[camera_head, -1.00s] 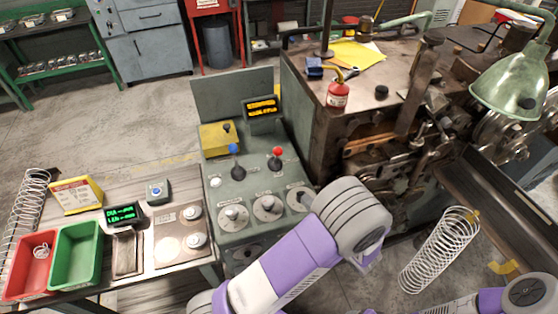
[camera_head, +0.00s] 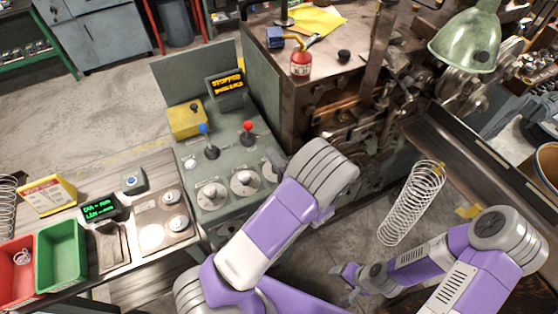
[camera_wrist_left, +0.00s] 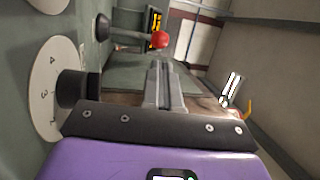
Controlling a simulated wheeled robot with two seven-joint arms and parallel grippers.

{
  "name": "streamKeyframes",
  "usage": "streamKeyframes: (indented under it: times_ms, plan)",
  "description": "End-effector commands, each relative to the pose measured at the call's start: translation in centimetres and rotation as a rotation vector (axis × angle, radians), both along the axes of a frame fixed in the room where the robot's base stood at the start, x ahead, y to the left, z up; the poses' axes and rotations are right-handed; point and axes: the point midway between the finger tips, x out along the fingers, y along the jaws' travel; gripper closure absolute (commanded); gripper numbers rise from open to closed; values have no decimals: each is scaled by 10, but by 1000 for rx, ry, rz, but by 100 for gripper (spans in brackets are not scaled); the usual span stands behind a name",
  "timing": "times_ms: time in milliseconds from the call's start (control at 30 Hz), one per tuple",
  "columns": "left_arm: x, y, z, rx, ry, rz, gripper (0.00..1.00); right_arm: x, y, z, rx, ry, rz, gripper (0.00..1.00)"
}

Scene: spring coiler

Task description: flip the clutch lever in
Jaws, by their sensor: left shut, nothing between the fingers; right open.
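On the sloped grey-green control console (camera_head: 222,232) stand two levers, one with a red knob (camera_head: 248,127) and one with a blue knob (camera_head: 203,128). I cannot read which is labelled clutch. The red-knobbed lever also shows at the upper left of the left wrist view (camera_wrist_left: 159,40), ahead of my left gripper (camera_wrist_left: 165,85), whose fingers are shut and empty. A round dial with a black knob (camera_wrist_left: 72,88) is close beside that gripper. My right gripper (camera_head: 348,283) is open and empty, low, away from the console.
The console display (camera_head: 226,84) shows amber text reading STOPPED. The coiling machine (camera_head: 350,130) stands to the right, with a red can (camera_head: 300,63) on top. A large spring (camera_head: 411,205) hangs near my right arm. A bench with green (camera_head: 62,250) and red bins lies left.

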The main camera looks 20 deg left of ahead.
Motion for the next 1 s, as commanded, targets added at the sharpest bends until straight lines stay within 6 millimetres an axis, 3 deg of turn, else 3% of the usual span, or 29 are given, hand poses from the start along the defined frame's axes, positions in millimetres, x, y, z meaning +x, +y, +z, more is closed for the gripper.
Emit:
streamKeyframes:
  times_ms: [200,400,1000]
  plan:
    - [22,41,8,1,0,3,100,0,0,11,0,0,0,35]
    - [35,64,12,0,1,1,100,0,0,17,0,0,0,35]
    - [42,69,13,-6,4,-5,100,0,0,18,0,0,0,35]
